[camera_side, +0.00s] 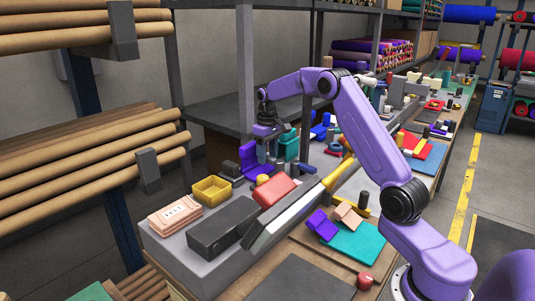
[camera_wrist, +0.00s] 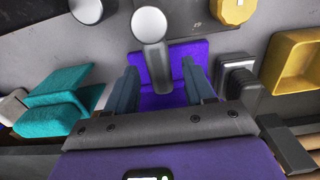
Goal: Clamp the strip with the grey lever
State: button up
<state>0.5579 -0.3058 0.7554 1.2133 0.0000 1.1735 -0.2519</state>
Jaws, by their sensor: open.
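The purple felt strip (camera_wrist: 186,52) lies under and in front of my gripper in the wrist view. It also shows as a bent purple piece (camera_side: 256,168) in the side view. The grey lever (camera_wrist: 150,28), a light grey bar with a round end, stands over the strip in the wrist view. My gripper (camera_wrist: 160,70) is open, with one finger on each side of the lever's lower part. Whether either finger touches it I cannot tell. In the side view my gripper (camera_side: 265,147) is low over the purple strip, and the lever there is hard to make out.
A yellow tray (camera_side: 211,190) and a black block (camera_wrist: 240,76) are right of the fingers in the wrist view. Teal felt (camera_wrist: 60,98) is on the left. A yellow knob (camera_wrist: 232,10) stands beyond. A red block (camera_side: 275,190) and long grey bar (camera_side: 285,218) crowd the bench.

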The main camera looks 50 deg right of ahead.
grip_shut()
jog(key=shift+d+m, duration=0.1)
jog(key=shift+m, duration=0.2)
jog(key=m, duration=0.1)
jog(key=d+m, duration=0.2)
jog(key=m, duration=0.1)
jog(key=shift+s, duration=0.25)
jog(key=shift+s+d+m, duration=0.25)
jog(key=shift+d+m, duration=0.05)
jog(key=shift+m, duration=0.65)
jog(key=shift+s+d+m, duration=0.2)
jog(key=shift+d+m, duration=0.1)
jog(key=shift+m, duration=0.6)
jog(key=shift+s+d+m, duration=0.25)
jog(key=shift+d+m, duration=0.05)
jog(key=shift+m, duration=0.65)
grip_release()
